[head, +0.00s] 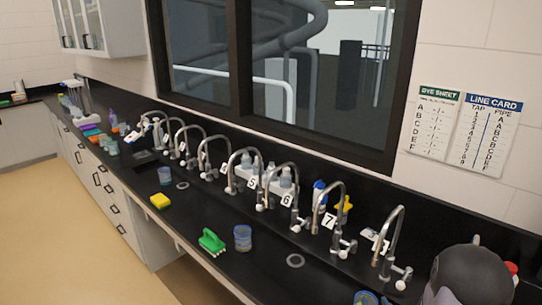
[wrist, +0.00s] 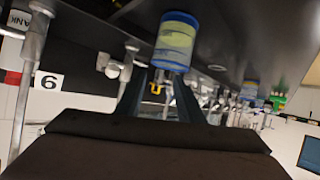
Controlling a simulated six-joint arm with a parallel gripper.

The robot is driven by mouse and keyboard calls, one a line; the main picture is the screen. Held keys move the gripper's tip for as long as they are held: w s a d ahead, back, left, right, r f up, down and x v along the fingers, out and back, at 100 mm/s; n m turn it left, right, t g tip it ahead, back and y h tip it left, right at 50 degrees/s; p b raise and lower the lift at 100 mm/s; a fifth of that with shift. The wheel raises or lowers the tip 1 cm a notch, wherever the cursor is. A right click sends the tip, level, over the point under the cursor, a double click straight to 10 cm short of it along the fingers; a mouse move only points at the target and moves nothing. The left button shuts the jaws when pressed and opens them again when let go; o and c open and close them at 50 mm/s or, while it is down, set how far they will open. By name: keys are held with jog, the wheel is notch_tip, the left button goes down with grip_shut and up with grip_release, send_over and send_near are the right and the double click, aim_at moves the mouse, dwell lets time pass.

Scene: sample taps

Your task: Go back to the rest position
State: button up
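My gripper (wrist: 160,82) shows in the wrist view, with its two dark fingers apart and nothing held between them. A blue-banded cup with a yellowish middle (wrist: 176,42) is near the fingertips in that view, beyond them and not gripped. In the head view a row of curved metal taps (head: 283,168) runs along the back of the black counter (head: 190,222). Some taps carry number labels, including 5, 6 and 7. A dark rounded part of my arm (head: 470,275) is at the lower right of the head view; my fingers are hidden there.
Blue cups (head: 243,238) stand along the counter's front, with one cup (head: 365,297) cut off at the bottom edge. A green brush (head: 211,242) and a yellow sponge (head: 160,201) lie there. A line card (head: 485,133) and dye sheet (head: 432,122) hang on the wall.

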jog(key=s+a+n+g, duration=0.1)
jog(key=a, duration=0.1)
jog(key=s+a+f+n+g+y, duration=0.1)
jog(key=a, duration=0.1)
jog(key=s+a+f+g+b, duration=0.1)
jog(key=a+g, duration=0.1)
jog(key=shift+s+a+f+n+y, duration=0.1)
jog(key=shift+s+a+n+y, duration=0.2)
jog(key=shift+a+n, duration=0.1)
jog(key=s+a+g, duration=0.1)
jog(key=s, duration=0.1)
jog(key=s+a+m+g+b, duration=0.1)
jog(key=s+g, duration=0.1)
jog(key=s, duration=0.1)
jog(key=s+a+g+b, duration=0.1)
jog(key=s, duration=0.1)
jog(key=shift+s+a+g, duration=0.15)
jog(key=shift+a+g, duration=0.05)
jog(key=shift+g, duration=0.1)
jog(key=s+a+r+m+g+b, duration=0.1)
jog(key=s+a+g, duration=0.3)
jog(key=s, duration=0.7)
jog(key=shift+a+r+b, duration=0.55)
jog(key=shift+a+r, duration=0.15)
jog(key=shift+a, duration=0.35)
jog(key=shift+w+f, duration=0.1)
notch_tip(320, 180, down, 12)
jog(key=b, duration=1.2)
jog(key=shift+f+b, duration=0.2)
jog(key=shift+b, duration=0.1)
